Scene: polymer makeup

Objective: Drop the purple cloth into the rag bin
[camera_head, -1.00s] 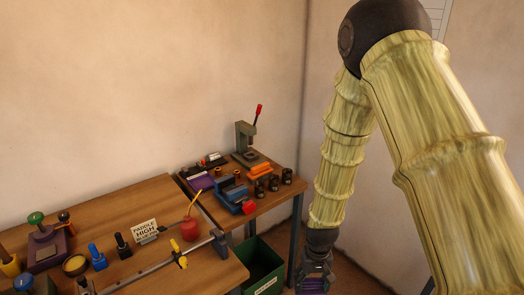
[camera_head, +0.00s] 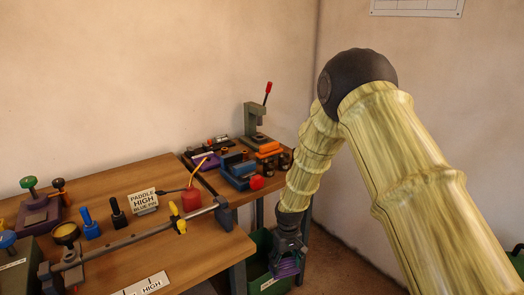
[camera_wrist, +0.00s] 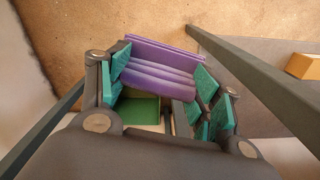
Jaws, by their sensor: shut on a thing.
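My gripper (camera_head: 288,262) hangs low, pointing down, beside the right end of the workbench. It is shut on the purple cloth (camera_wrist: 158,72), which is folded between the teal finger pads in the wrist view. A bit of the purple cloth (camera_head: 287,268) also shows at the fingertips in the head view. A green bin (camera_head: 262,240) stands on the floor behind my gripper, partly hidden by it. Its label is too small to read. Green bin interior (camera_wrist: 138,112) shows below and beyond the cloth in the wrist view; I cannot tell the height between them.
The workbench (camera_head: 215,262) holds a long clamp bar (camera_head: 130,240), a red oil can (camera_head: 191,198) and a sign (camera_head: 144,201). A rear table carries a press (camera_head: 256,122) and a blue vise (camera_head: 238,172). Another green bin (camera_head: 518,260) shows at the right edge.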

